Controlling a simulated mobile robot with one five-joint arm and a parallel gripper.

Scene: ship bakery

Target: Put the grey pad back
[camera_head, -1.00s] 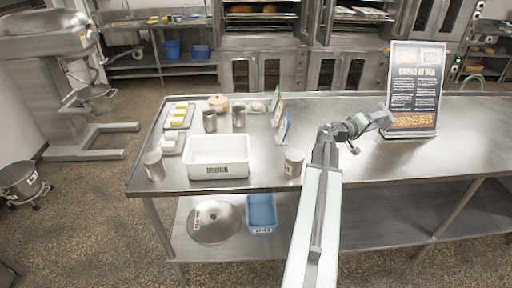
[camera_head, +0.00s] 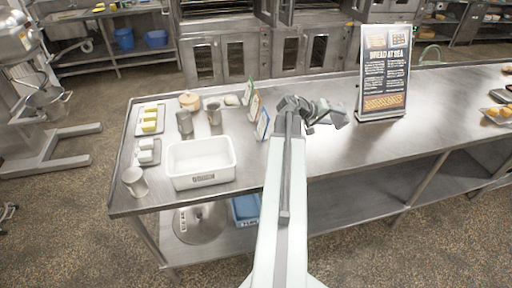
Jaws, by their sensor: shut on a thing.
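My gripper (camera_head: 323,112) is above the right part of the steel table, left of the sign's foot. It is shut on a small grey block at its tip, which looks like the grey pad (camera_head: 339,119). The pad appears held clear of the tabletop. At the table's left end, a flat tray (camera_head: 156,160) bears light grey-white pieces. Behind it, another tray (camera_head: 160,130) bears yellow pieces. I cannot tell from the picture which place belongs to the pad.
A white bin (camera_head: 201,182) stands at the table's left front, with metal cups (camera_head: 185,122), a round tan lidded pot (camera_head: 189,100) and upright cards (camera_head: 263,125) around it. A bread sign (camera_head: 384,70) stands right. The tabletop right of my arm is mostly clear.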

